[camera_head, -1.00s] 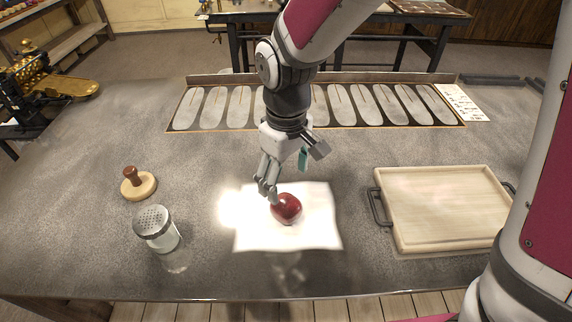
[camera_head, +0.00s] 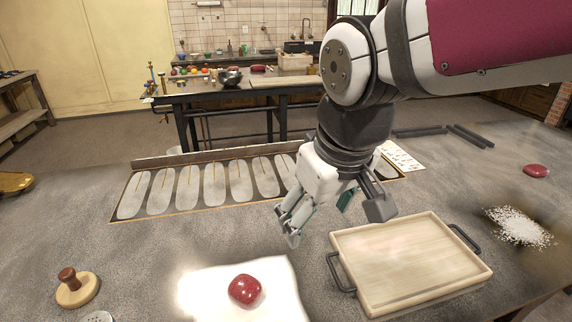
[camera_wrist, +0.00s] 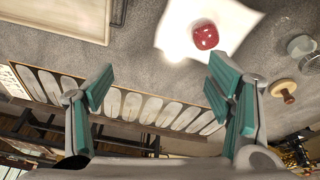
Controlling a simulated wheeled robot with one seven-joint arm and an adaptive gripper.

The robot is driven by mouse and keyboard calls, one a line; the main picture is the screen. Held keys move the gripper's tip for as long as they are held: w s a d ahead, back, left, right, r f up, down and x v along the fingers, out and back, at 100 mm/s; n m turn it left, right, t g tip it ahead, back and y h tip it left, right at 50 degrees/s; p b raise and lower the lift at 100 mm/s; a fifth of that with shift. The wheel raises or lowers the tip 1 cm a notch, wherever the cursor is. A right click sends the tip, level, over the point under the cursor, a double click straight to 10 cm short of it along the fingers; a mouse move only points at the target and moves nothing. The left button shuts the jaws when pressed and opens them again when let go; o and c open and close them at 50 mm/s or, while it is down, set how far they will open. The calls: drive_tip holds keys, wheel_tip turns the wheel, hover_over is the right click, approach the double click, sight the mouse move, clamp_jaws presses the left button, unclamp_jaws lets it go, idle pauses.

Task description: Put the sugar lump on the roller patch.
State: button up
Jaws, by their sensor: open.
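A glossy red lump (camera_head: 245,290), which looks like the sugar lump, rests on a brightly lit white sheet (camera_head: 283,309) on the grey table. It also shows in the wrist view (camera_wrist: 206,35), on the sheet (camera_wrist: 235,22). My gripper (camera_head: 318,216) is open and empty, above the table, to the right of the lump and farther back. In the wrist view its two fingers (camera_wrist: 160,88) are spread with nothing between them. A smaller red piece (camera_head: 536,170) lies at the far right of the table. I cannot tell which surface is the roller patch.
A wooden tray with dark handles (camera_head: 410,262) stands at right, below my gripper. White grains (camera_head: 520,227) are heaped beyond it. A panel of oval moulds (camera_head: 188,190) lies behind. A wooden stamp (camera_head: 77,288) and a shaker lid (camera_head: 97,318) are at front left.

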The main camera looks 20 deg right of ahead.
drive_tip(key=s+d+r+m+t, duration=0.2)
drive_tip(key=s+d+m, duration=0.1)
drive_tip(key=s, duration=0.3)
drive_tip(key=shift+s+d+r, duration=0.15)
drive_tip(key=shift+d+r, duration=0.05)
drive_tip(key=shift+d, duration=0.4)
